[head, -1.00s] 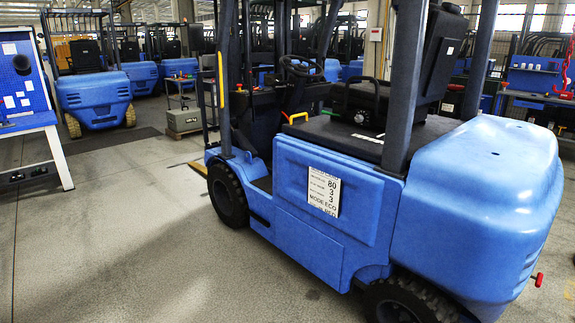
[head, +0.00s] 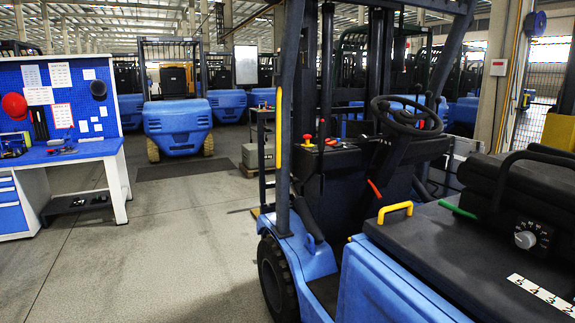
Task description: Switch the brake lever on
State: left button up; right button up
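A blue forklift (head: 375,285) fills the right side of the head view, with its cab side open toward me. A short red lever (head: 375,188) shows below the steering wheel (head: 407,117). A yellow handle (head: 395,211) stands at the near edge of the black seat deck, and a green bar (head: 457,209) lies to its right. A red knob (head: 307,140) sits on the dash. I cannot tell for sure which of these is the brake lever. Neither of my grippers is in view.
A blue workbench (head: 60,150) with a pegboard stands at the left. More forklifts (head: 178,128) are parked at the back. A grey block (head: 258,157) stands beyond the forklift's front. The forklift's post (head: 287,110) borders the cab opening. The floor (head: 165,240) between bench and forklift is clear.

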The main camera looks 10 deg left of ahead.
aim_at(322, 125)
jog(key=i+u, duration=0.15)
jog(key=i+j+u, duration=0.25)
jog(key=i, duration=0.3)
jog(key=i+u, duration=0.25)
jog(key=i, duration=0.35)
